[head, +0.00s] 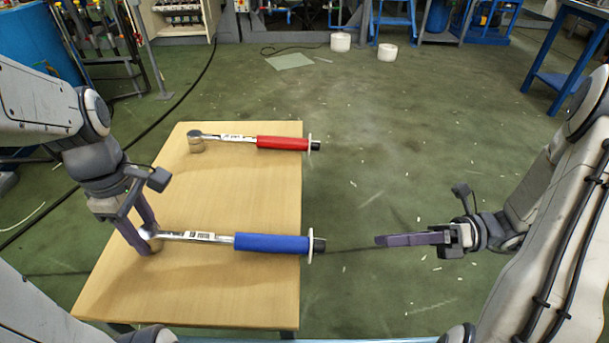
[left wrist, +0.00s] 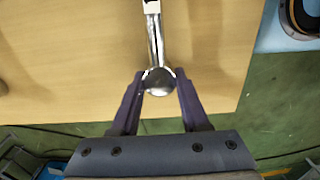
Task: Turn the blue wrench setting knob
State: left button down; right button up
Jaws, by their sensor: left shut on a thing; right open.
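The blue-handled wrench (head: 271,243) lies across the front of the wooden table. Its metal head is at the left and its black end with a white ring (head: 317,245) reaches past the table's right edge. My left gripper (head: 151,236) is shut on the wrench's head, which shows between the two fingers in the left wrist view (left wrist: 158,82). My right gripper (head: 380,240) is open and empty, to the right of the wrench's black end and apart from it. The red-handled wrench (head: 282,142) lies farther back on the same table.
The wooden table (head: 200,300) is otherwise bare. Open green floor (head: 400,160) lies to its right. A blue table (head: 560,60) is at the far right.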

aim_at(318, 246)
jog(key=a, duration=1.1)
jog(key=shift+s, duration=0.45)
jog(key=shift+a, duration=0.1)
grip_shut()
